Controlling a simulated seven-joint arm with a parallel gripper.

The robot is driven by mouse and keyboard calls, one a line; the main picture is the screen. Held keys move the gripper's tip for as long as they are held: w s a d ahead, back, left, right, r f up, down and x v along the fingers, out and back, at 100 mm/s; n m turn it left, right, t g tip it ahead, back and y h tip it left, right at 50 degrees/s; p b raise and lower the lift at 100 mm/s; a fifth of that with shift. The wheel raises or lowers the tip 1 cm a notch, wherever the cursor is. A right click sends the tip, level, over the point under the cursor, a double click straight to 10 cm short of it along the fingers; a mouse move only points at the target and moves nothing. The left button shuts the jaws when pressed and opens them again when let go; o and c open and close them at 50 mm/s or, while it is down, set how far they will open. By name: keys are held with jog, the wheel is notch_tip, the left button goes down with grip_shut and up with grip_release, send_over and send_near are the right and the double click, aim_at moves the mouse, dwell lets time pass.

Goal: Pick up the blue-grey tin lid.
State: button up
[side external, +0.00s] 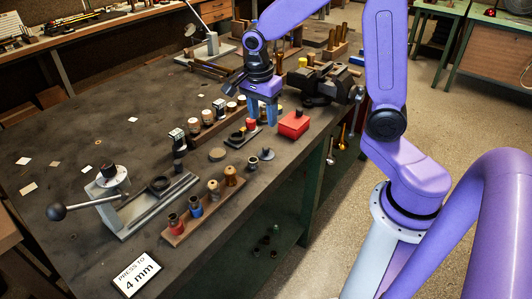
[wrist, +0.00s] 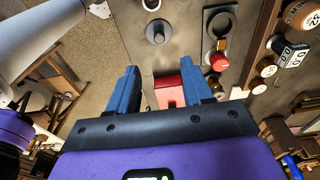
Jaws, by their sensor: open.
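A small round blue-grey piece with a raised knob (side external: 267,154) lies on the dark bench near its front edge; it best matches the tin lid. In the wrist view the knobbed piece (wrist: 158,32) is near the top, beyond my fingertips. My gripper (side external: 263,110) points down above the bench, behind the knobbed piece and beside a red box (side external: 293,125). Its blue fingers (wrist: 160,70) are apart, with nothing held between them. The red box (wrist: 168,92) shows between and below the fingers in the wrist view.
A dark tray (side external: 242,136) with a red-capped part is left of the red box. A vise (side external: 325,82) stands behind.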

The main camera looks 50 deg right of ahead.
aim_at(266, 148)
jog(key=f, duration=0.7)
jog(key=d+f, duration=0.1)
jog(key=f, duration=0.3)
grip_shut()
